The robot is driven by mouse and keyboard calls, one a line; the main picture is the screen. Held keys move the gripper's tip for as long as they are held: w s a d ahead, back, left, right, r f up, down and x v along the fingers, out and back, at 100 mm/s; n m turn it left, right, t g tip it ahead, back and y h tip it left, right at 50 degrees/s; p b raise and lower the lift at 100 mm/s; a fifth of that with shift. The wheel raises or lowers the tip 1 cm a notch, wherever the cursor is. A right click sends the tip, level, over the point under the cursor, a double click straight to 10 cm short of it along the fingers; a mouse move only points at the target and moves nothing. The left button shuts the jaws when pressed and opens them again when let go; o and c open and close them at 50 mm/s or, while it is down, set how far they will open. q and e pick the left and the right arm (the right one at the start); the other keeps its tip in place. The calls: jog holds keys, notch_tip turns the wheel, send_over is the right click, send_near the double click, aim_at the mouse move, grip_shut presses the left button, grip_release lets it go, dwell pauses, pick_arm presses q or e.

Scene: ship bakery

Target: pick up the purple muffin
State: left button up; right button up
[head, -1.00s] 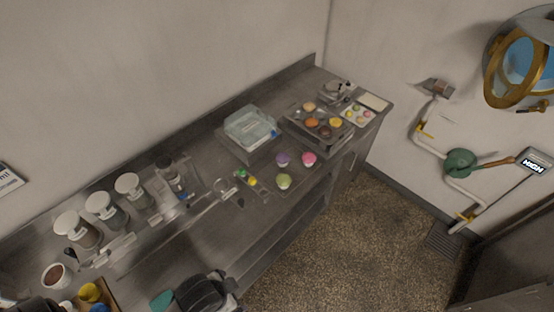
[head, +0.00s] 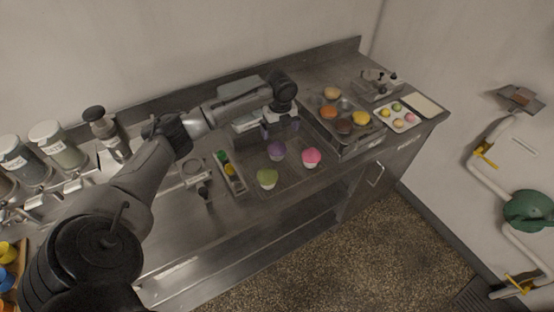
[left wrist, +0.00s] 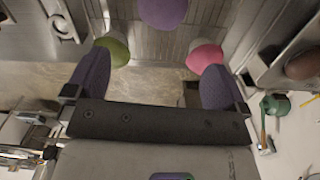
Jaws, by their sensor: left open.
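The purple muffin (head: 277,151) stands upright on a dark tray (head: 292,180) on the steel counter, with the green muffin (head: 266,178) in front-left and the pink muffin (head: 311,157) to its right. My left gripper (head: 281,128) is open and empty, just behind and above the purple muffin in the head view. In the left wrist view the purple muffin (left wrist: 163,12) is cut off at the top edge, beyond the open fingers (left wrist: 155,62). The green muffin (left wrist: 115,50) and pink muffin (left wrist: 203,57) show near the two fingertips. My right gripper is out of view.
A narrow container with coloured items (head: 230,172) sits left of the muffins. Lidded jars (head: 55,146) stand at the far left.

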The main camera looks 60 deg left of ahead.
aim_at(277, 145)
pick_arm(q)
jog(key=shift+a+f, duration=0.1)
jog(key=shift+a, duration=0.85)
notch_tip(277, 145, down, 13)
jog(key=shift+w+r+b, duration=0.1)
jog(key=shift+r+b, duration=0.1)
jog(key=shift+b, duration=0.4)
jog(key=c, duration=0.8)
